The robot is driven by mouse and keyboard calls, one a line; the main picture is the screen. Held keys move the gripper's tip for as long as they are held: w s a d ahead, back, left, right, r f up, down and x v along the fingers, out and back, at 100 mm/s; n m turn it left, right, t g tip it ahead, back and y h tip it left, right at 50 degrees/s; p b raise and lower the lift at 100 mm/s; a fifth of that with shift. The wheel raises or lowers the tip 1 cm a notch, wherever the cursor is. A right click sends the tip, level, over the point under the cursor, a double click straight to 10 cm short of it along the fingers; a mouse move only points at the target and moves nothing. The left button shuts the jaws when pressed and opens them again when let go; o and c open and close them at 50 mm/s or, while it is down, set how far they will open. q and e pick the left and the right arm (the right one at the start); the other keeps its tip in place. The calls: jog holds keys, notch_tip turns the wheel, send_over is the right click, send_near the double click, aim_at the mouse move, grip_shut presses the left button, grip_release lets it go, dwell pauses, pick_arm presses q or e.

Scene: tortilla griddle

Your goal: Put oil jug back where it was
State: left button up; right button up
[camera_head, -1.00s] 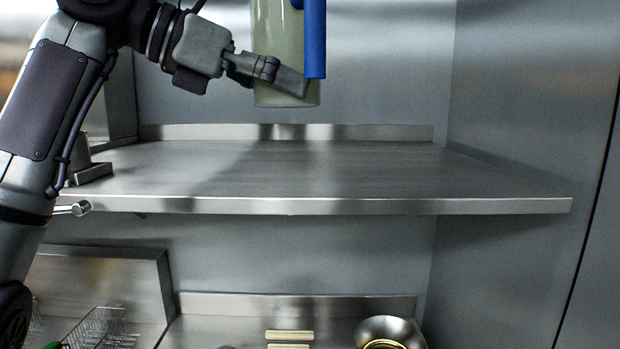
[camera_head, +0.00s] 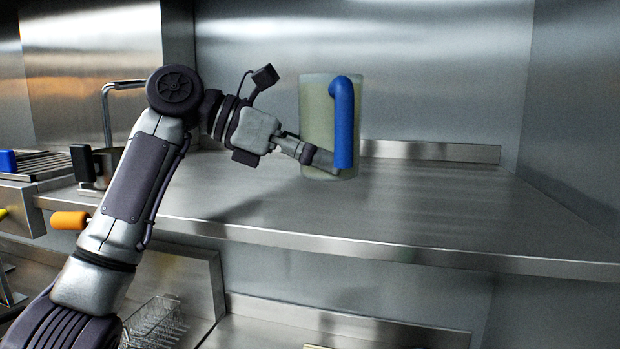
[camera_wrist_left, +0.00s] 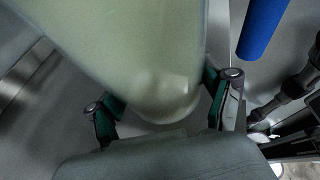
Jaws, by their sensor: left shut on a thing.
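The oil jug (camera_head: 316,105) is a pale, translucent green container with a blue handle (camera_head: 343,125) on its right side. It is upright in the head view, in front of the back wall and over the rear part of the steel shelf (camera_head: 430,215). My left gripper (camera_head: 322,160) is shut on the lower part of the jug. In the left wrist view the jug (camera_wrist_left: 150,50) fills the space between the fingers (camera_wrist_left: 162,105). I cannot tell whether its base touches the shelf.
The shelf is clear to the right of the jug, up to the side wall. A low lip (camera_head: 430,151) runs along its back. At left are a dark container (camera_head: 97,165), an orange handle (camera_head: 70,220) and a faucet-like metal pipe (camera_head: 106,115). A wire basket (camera_head: 155,322) sits below.

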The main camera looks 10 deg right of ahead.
aim_at(310, 210)
pick_arm(q)
jog(key=shift+w+a+f, duration=0.2)
jog(key=shift+w+a, duration=0.15)
jog(key=shift+w, duration=0.05)
jog(key=shift+w+a+f+p, duration=0.2)
jog(key=shift+a+f+p, duration=0.15)
jog(key=shift+f, duration=0.05)
jog(key=f, duration=0.1)
jog(key=f+p, duration=0.1)
jog(key=shift+a+f, duration=0.2)
jog(key=shift+f, duration=0.2)
jog(key=shift+d+f+p, duration=0.1)
jog(key=shift+f+p, duration=0.25)
jog(key=shift+f, duration=0.25)
jog(key=o, duration=1.4)
jog(key=shift+f, duration=0.2)
jog(key=o, duration=0.3)
